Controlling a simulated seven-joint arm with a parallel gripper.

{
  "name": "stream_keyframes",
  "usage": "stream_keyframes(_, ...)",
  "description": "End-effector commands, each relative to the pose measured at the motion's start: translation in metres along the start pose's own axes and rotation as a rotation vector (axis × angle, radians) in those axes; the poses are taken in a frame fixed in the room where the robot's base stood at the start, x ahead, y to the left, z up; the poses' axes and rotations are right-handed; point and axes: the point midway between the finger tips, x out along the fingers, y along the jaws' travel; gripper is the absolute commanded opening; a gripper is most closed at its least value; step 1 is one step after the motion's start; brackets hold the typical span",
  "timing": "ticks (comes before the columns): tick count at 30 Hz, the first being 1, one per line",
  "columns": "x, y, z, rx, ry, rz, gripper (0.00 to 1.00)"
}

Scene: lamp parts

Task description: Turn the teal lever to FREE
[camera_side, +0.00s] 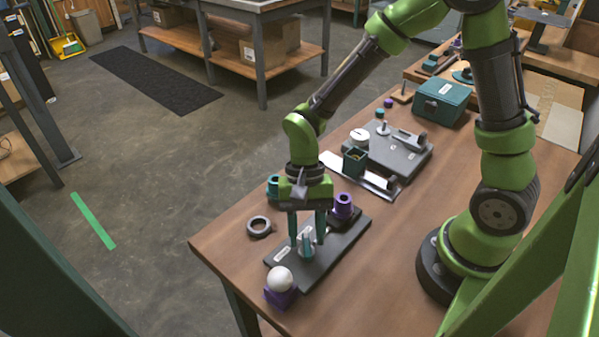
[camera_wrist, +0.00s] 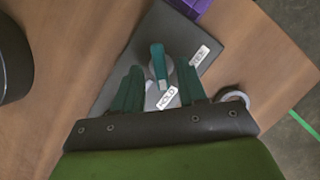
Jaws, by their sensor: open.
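The teal lever (camera_wrist: 157,60) stands on a round grey mount on a dark grey plate (camera_wrist: 128,58). In the wrist view it lies between my fingers, and one end is close to a white label that seems to read HOLD (camera_wrist: 167,98). A second white label (camera_wrist: 199,56), too small to read surely, lies up and right of the lever. My gripper (camera_wrist: 159,68) is open, with a finger on each side of the lever and visible gaps. In the side view my gripper (camera_side: 307,240) points down over the plate (camera_side: 328,262), partly hiding the lever (camera_side: 307,246).
A white ball on a purple block (camera_side: 280,283) stands at the plate's near end. A purple cylinder part (camera_side: 343,205) stands at its far end. A grey ring (camera_side: 259,227) lies to the left. A second plate (camera_side: 400,155) and a teal box (camera_side: 442,102) are farther back.

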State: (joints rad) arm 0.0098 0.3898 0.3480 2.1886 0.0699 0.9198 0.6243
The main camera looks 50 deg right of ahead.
Motion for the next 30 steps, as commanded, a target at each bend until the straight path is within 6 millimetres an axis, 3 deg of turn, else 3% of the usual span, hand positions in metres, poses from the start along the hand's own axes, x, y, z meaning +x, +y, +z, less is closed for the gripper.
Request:
stream_keyframes(4,0.0109,0.0,0.0003,0.001,-0.001,0.0,0.41)
stream_keyframes(13,0.0127,-0.0001,0.0002,0.0,0.0,-0.001,0.41)
stream_keyframes(21,0.0125,-0.0001,0.0001,0.0,0.001,-0.001,0.02)
stream_keyframes(30,0.0123,-0.0003,0.0001,-0.01,0.001,0.003,0.0)
